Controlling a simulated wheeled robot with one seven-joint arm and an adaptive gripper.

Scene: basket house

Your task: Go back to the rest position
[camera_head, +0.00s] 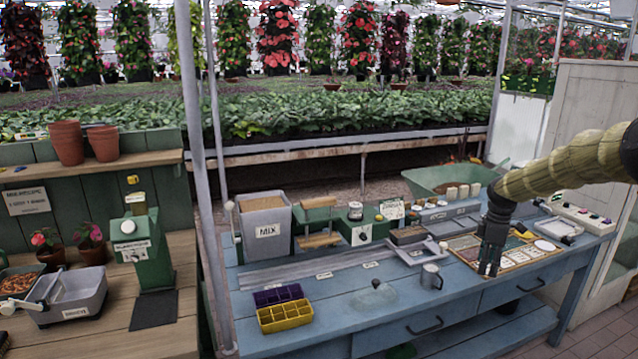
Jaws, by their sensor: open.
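My gripper (489,268) hangs from the right on my arm, fingers pointing down. It is above the blue workbench (340,338), over the left part of a sectioned wooden tray (522,258). Nothing shows between its fingers. I cannot tell how far its tips are above the tray. A grey mug (431,277) stands just left of the gripper, apart from it.
A MIX bin (264,225), a yellow cell tray (285,316) and a glass dome (376,291) stand on the bench. A metal post (199,150) rises at its left end. A potting bench (178,340) is at left. A green wheelbarrow (440,180) stands behind.

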